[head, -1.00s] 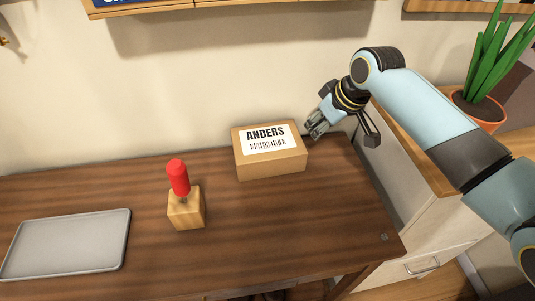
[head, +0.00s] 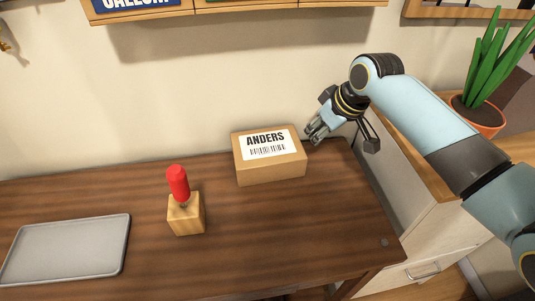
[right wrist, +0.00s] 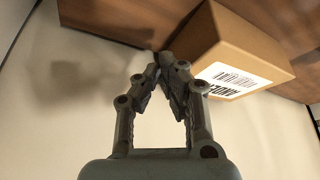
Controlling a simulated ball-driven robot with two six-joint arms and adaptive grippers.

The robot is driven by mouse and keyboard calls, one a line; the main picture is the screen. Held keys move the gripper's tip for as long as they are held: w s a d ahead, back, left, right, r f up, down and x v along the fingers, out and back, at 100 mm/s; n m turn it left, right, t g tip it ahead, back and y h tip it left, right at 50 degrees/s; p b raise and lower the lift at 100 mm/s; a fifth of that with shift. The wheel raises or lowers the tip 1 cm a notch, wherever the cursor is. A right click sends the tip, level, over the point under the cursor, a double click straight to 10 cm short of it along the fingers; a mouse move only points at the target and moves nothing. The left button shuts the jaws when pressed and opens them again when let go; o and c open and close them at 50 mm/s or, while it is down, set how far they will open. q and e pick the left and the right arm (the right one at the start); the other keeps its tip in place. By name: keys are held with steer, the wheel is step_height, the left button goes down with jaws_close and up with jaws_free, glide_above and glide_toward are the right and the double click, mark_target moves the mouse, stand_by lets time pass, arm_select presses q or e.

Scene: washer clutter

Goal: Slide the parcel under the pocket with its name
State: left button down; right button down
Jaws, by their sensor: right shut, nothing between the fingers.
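The parcel (head: 270,167) is a brown box on the back right of the dark wooden table, with a white label reading ANDERS and a barcode. It also shows in the right wrist view (right wrist: 230,52). My right gripper (head: 313,137) is shut and empty at the parcel's right side, close to it; I cannot tell if they touch. In the right wrist view its fingertips (right wrist: 158,72) meet beside the parcel. The pocket row (head: 240,13) hangs on the wall above, cut off by the top edge; one blue name plate (head: 135,3) is partly readable. My left gripper is not in view.
A red-handled tool (head: 178,183) stands upright in a wooden block (head: 186,217) left of the parcel. A grey tray (head: 66,250) lies at the left. A potted plant (head: 480,113) stands on the cabinet at the right. The tabletop between block and parcel is clear.

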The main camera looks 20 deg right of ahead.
stand_by(0.4)
steer(key=shift+f+b, duration=1.15)
steer(key=shift+f, duration=1.1)
steer(key=shift+a, duration=0.1)
steer(key=shift+w+a+p, duration=0.25)
steer(key=shift+a+p, duration=0.05)
steer(key=shift+a, duration=0.7)
steer(key=d+r+p, duration=0.3)
steer(key=r+p, duration=0.4)
steer(key=p, duration=0.1)
steer(key=shift+s, duration=0.35)
